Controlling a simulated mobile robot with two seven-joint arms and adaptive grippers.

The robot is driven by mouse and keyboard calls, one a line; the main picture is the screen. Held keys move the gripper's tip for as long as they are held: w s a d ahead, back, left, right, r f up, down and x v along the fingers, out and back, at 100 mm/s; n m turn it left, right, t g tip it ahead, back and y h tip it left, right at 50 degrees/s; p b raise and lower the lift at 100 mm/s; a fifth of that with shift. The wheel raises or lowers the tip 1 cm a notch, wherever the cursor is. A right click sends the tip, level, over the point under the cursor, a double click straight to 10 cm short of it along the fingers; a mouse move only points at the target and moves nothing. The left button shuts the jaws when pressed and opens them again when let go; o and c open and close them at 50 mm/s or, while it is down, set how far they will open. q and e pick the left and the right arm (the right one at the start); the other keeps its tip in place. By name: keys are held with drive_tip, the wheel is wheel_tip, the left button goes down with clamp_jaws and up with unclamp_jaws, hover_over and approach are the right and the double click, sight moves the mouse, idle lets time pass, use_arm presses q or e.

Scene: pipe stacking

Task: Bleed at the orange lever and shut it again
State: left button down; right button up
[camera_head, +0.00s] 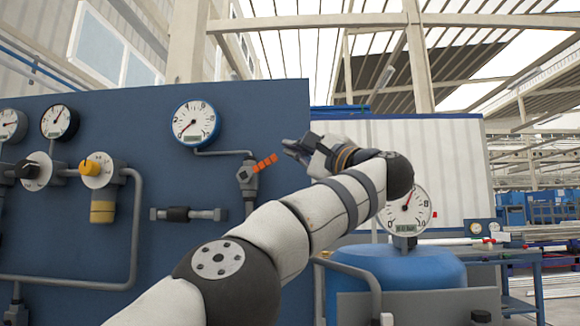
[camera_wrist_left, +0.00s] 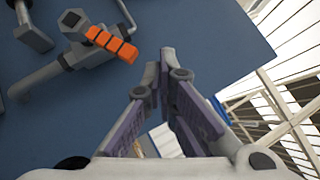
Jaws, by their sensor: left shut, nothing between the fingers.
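The orange lever (camera_head: 265,163) sits on a grey valve (camera_head: 247,178) near the right edge of the blue panel. It points out to the right and slightly up from the valve. In the left wrist view the lever (camera_wrist_left: 112,43) shows fully, up and left of the fingers. My left gripper (camera_head: 287,148) is just right of the lever's free end in the head view. Its fingers (camera_wrist_left: 166,68) are shut with nothing between them, and a gap shows between them and the lever. My right gripper is not in view.
A white gauge (camera_head: 196,123) is piped to the valve. A yellow knob (camera_head: 96,166), more gauges and grey pipes are on the blue panel (camera_head: 60,240) to the left. A blue tank (camera_head: 395,268) with a gauge (camera_head: 406,211) stands at right, behind my left arm.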

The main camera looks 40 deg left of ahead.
use_arm(q)
drive_tip(key=s+d, duration=0.2)
drive_tip(key=d, duration=0.5)
drive_tip(key=shift+s+f+b, duration=0.35)
drive_tip(key=shift+s+b, duration=0.05)
drive_tip(key=shift+b, duration=0.05)
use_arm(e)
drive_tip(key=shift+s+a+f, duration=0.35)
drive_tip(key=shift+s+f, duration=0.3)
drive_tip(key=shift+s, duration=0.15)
use_arm(q)
drive_tip(key=shift+d, duration=0.1)
